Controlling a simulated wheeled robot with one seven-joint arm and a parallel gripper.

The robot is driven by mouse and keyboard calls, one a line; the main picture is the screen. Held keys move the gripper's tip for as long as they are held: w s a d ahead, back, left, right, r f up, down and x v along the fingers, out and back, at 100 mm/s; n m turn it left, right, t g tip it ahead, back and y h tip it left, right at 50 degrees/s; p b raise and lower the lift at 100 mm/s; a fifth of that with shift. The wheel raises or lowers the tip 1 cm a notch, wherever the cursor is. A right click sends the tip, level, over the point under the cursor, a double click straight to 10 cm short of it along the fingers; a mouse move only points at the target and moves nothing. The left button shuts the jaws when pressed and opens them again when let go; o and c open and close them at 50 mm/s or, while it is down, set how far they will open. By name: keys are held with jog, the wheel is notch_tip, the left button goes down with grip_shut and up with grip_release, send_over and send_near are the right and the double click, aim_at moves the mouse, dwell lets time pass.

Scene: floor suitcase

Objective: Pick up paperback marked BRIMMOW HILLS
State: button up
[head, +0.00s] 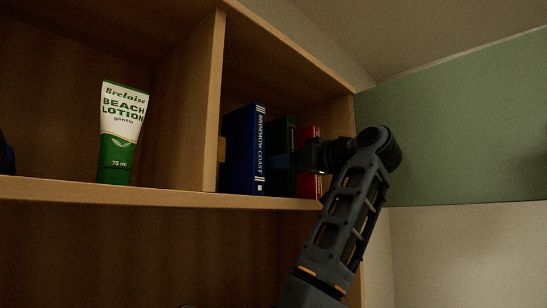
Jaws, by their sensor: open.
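Several upright paperbacks stand side by side in the right compartment of a wooden shelf. The blue book (246,152) reads BRIMMOW COAST on its spine. Beside it stand a green book (283,134) and a red book (307,132), both partly covered by my gripper and arm. I cannot read the green or red spine, so I cannot tell which one is BRIMMOW HILLS. My gripper (284,161) is in front of the green book, its tips pointing left into the compartment. It is open; whether it touches a book is not clear.
A white and green lotion tube (122,130) stands in the left compartment. An upright divider (213,105) separates the compartments. The shelf board (150,192) has a front edge below the books. A dark object (6,155) shows at the far left.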

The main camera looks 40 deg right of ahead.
jog(key=w, duration=0.2)
jog(key=shift+w+a+r+p, duration=0.1)
jog(key=shift+w+r+p, duration=0.2)
jog(key=shift+r+p, duration=0.1)
jog(key=shift+w+f, duration=0.15)
jog(key=shift+w, duration=0.4)
jog(key=shift+c, duration=0.4)
grip_shut()
